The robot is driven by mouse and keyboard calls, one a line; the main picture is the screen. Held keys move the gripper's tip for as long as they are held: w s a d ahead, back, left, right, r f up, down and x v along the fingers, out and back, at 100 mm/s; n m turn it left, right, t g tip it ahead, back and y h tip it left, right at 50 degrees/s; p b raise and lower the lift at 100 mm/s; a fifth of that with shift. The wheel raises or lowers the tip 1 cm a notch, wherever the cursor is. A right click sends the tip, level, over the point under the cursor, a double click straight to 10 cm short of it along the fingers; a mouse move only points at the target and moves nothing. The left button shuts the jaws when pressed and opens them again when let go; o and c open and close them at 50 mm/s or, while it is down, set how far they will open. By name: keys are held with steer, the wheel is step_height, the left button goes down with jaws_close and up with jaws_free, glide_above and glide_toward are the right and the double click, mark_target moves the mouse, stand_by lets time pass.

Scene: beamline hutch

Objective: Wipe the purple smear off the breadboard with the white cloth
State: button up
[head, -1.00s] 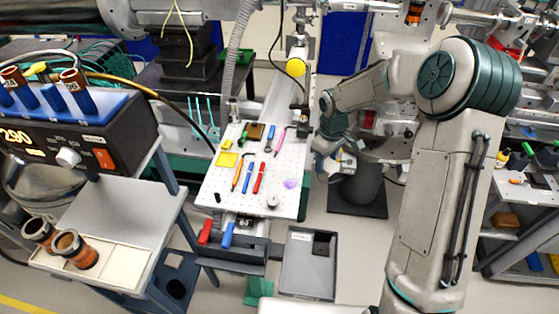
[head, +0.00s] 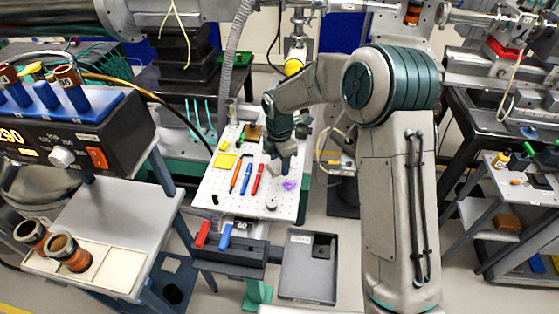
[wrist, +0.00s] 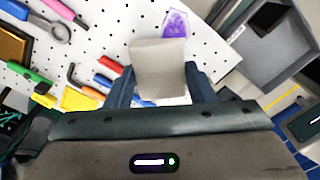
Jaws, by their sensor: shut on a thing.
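The purple smear (head: 289,185) is on the white perforated breadboard (head: 225,197), near its right edge. It also shows in the wrist view (wrist: 175,24), just beyond the cloth. My gripper (head: 284,162) is over the right part of the breadboard, close to the smear. In the wrist view my gripper (wrist: 160,86) is shut on the folded white cloth (wrist: 158,60), which looks pale grey and sticks out past the fingers. I cannot tell whether the cloth touches the board.
Red, blue and orange tools (head: 246,177) and a yellow pad (head: 225,161) lie left of my gripper. A small round metal part (head: 271,204) sits in front of the smear. A grey tray (head: 306,280) stands below the board's front right. The board's right edge is close to the smear.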

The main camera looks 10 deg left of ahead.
mark_target(279, 164)
steer(key=shift+f+b, duration=2.1)
steer(key=shift+f, duration=1.05)
steer(key=shift+f+b, duration=0.3)
steer(key=shift+f, duration=0.35)
steer(key=shift+d+r, duration=0.15)
steer(key=shift+d, duration=1.05)
steer(key=shift+c, duration=0.5)
steer(key=d, duration=0.4)
steer(key=shift+s, duration=0.15)
steer(key=a, duration=0.4)
steer(key=shift+r, duration=0.1)
steer(key=shift+a+f, duration=0.2)
steer(key=shift+a, duration=0.2)
steer(key=shift+a+r, duration=0.15)
steer(key=shift+a, duration=0.25)
steer(key=shift+a+r+p, duration=0.2)
steer(key=shift+r+p, duration=0.4)
steer(key=shift+r, duration=0.2)
steer(key=shift+a+r+p, duration=0.2)
steer(key=shift+r+p, duration=0.35)
steer(key=shift+r, duration=0.2)
steer(key=shift+r+p, duration=1.6)
steer(key=shift+r, duration=0.8)
